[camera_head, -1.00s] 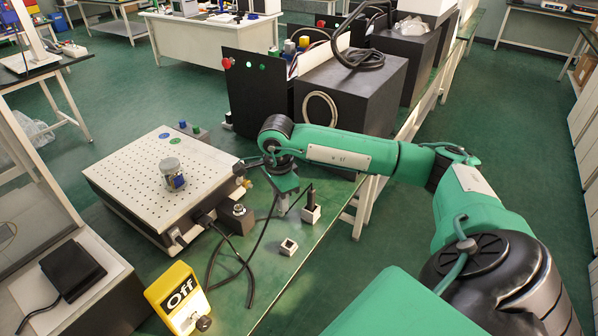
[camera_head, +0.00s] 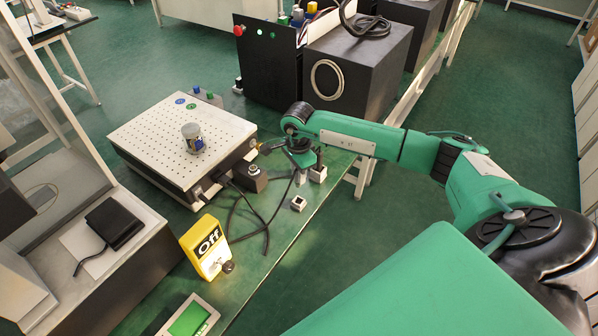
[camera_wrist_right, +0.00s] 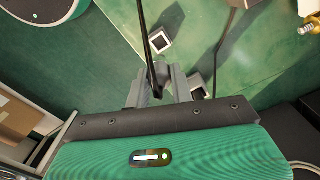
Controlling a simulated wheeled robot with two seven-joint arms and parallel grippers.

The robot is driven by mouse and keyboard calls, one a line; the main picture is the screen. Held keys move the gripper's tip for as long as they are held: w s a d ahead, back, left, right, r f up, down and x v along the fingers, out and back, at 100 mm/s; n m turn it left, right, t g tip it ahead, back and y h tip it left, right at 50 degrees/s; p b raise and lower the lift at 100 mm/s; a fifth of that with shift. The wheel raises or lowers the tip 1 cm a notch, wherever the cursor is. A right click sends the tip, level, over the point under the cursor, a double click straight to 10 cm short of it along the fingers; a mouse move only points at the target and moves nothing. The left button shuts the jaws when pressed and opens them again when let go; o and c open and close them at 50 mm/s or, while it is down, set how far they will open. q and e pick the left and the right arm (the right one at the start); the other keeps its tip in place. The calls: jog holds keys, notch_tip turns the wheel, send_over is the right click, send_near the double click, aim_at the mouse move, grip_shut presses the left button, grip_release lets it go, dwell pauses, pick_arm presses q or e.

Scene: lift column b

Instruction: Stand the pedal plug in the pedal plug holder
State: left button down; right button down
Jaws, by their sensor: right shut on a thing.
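My right gripper (camera_head: 300,177) is over the green bench, fingers pointing down. In the right wrist view its grey fingers (camera_wrist_right: 155,88) are shut on the black pedal plug (camera_wrist_right: 157,72), whose cable runs up and out of that view. The fingers hide much of the plug. A small white holder with a dark square opening (camera_head: 298,203) stands on the bench just in front of the gripper; it also shows in the wrist view (camera_wrist_right: 160,40). A second white holder (camera_head: 318,174) has a black upright piece in it. I cannot tell which is the pedal plug holder. My left gripper is out of view.
A dark block with a metal socket (camera_head: 252,178), loose black cable (camera_head: 245,215) and a yellow Off box (camera_head: 207,247) lie nearby. Black boxes (camera_head: 355,70) stand behind.

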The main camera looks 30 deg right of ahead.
aim_at(298, 187)
jog(key=shift+b, duration=0.3)
jog(key=shift+f+b, duration=2.8)
jog(key=shift+f, duration=0.4)
jog(key=shift+b, duration=0.4)
jog(key=shift+f, duration=0.35)
jog(key=shift+f+b, duration=0.9)
jog(key=shift+b, duration=0.15)
